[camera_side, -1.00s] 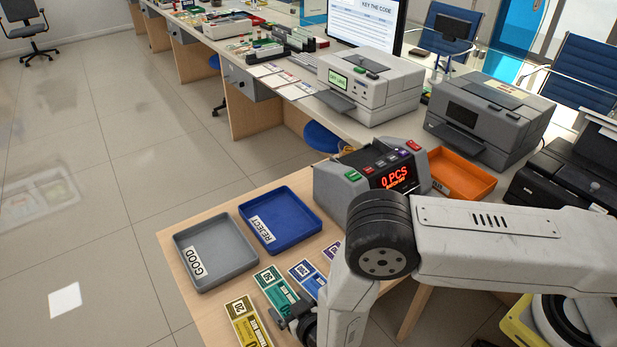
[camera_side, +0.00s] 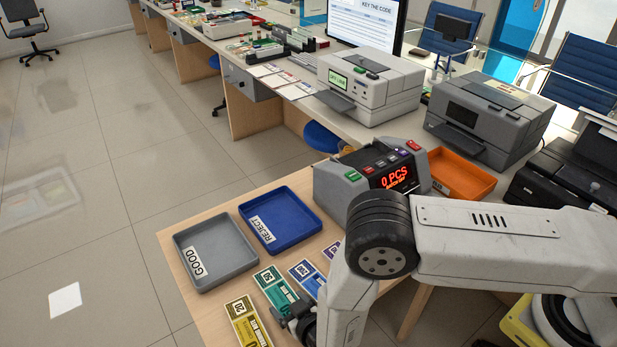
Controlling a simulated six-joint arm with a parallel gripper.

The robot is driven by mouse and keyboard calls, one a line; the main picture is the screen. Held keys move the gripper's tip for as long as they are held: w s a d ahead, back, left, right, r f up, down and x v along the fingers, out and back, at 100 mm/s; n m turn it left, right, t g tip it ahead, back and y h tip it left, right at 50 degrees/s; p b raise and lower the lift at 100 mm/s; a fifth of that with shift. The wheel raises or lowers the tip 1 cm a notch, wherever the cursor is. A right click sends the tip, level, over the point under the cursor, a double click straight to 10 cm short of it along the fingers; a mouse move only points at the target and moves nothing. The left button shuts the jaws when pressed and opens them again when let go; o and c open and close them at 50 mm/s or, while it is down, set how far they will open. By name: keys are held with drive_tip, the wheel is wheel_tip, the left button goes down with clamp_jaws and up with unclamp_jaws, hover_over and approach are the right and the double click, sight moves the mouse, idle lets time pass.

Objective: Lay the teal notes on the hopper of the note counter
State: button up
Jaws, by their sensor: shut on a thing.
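The teal notes (camera_side: 272,284) lie near the front of the wooden counter, between the yellow notes and the blue notes. My gripper (camera_side: 291,318) is low at their near end, shut on the teal notes; its fingertips are partly hidden by my wrist. Whether the notes are clear of the counter I cannot tell. The note counter (camera_side: 330,184) stands at the back of the same counter, with a red display reading 0 PCS. Its hopper is hard to make out from this side, partly behind my arm.
Yellow notes (camera_side: 243,318) lie left of the teal ones, and blue notes (camera_side: 305,272) and purple notes (camera_side: 331,250) lie right. A grey GOOD tray (camera_side: 231,276) and a blue REJECT tray (camera_side: 262,250) stand behind them. An orange tray (camera_side: 483,190) is right of the note counter.

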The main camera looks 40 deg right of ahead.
drive_tip(key=shift+r, duration=0.15)
drive_tip(key=shift+r, duration=0.7)
drive_tip(key=s+d+r, duration=0.6)
drive_tip(key=s+r, duration=0.5)
drive_tip(key=s, duration=0.1)
drive_tip(key=shift+s+d+r, duration=0.15)
drive_tip(key=shift+s+d, duration=0.05)
drive_tip(key=shift+s, duration=0.05)
